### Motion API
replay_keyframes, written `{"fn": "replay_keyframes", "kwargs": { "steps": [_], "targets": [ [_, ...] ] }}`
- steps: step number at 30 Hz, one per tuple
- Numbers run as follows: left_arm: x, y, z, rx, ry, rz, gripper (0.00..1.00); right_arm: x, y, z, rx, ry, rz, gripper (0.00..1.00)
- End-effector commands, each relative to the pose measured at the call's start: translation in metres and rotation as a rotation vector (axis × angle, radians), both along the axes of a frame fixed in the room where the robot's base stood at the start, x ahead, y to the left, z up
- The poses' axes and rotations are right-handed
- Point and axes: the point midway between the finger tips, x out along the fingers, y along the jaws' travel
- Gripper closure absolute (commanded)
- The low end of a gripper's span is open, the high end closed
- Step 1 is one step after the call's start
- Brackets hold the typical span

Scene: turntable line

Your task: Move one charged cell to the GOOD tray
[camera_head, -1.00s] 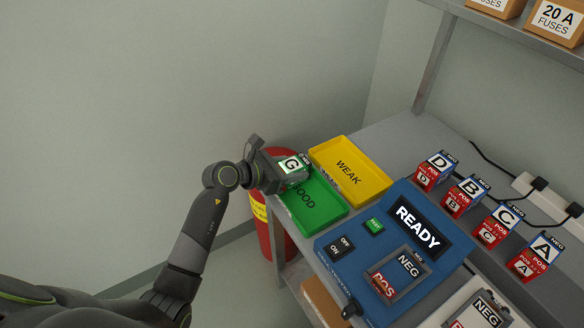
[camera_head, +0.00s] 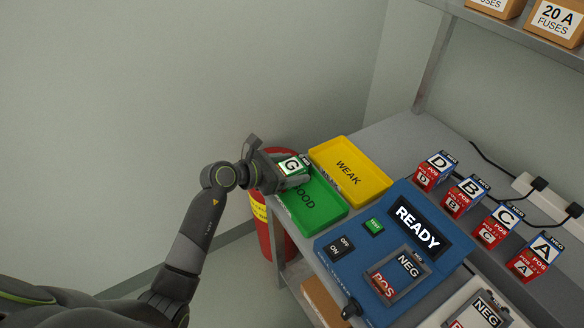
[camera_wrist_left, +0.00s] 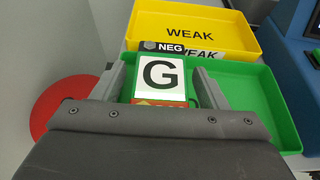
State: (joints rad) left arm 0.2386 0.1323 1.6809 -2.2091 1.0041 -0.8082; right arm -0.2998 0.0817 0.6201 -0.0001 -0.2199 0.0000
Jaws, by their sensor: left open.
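A green cell marked G (camera_head: 291,166) is at the far left part of the green GOOD tray (camera_head: 325,216). It also shows in the left wrist view (camera_wrist_left: 160,78), with its NEG end away from me. My left gripper (camera_head: 290,174) is open, with one finger on each side of the cell. In the wrist view a narrow gap shows by the right finger; the left finger is close to the cell. Whether the cell's underside rests on the tray floor is hidden. My right gripper is not in view.
The yellow WEAK tray (camera_head: 352,171) stands right behind the GOOD tray. A blue tester (camera_head: 395,250) reads READY, with an empty-looking POS/NEG bay. Cells D (camera_head: 434,172), B (camera_head: 466,196), C (camera_head: 502,226) and A (camera_head: 535,256) stand at the right.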

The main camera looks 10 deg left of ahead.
Motion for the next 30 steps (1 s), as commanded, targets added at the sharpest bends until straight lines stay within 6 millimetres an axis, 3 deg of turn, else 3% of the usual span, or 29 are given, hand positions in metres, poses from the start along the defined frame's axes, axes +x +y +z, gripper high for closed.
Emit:
{"fn": "replay_keyframes", "kwargs": {
  "steps": [15,30],
  "targets": [
    [-0.063,0.063,0.034,0.006,0.0,0.0,0.33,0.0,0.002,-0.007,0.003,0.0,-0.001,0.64],
    [-0.076,0.075,0.043,0.001,0.0,-0.001,0.33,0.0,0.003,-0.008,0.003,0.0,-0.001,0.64]
  ]
}}
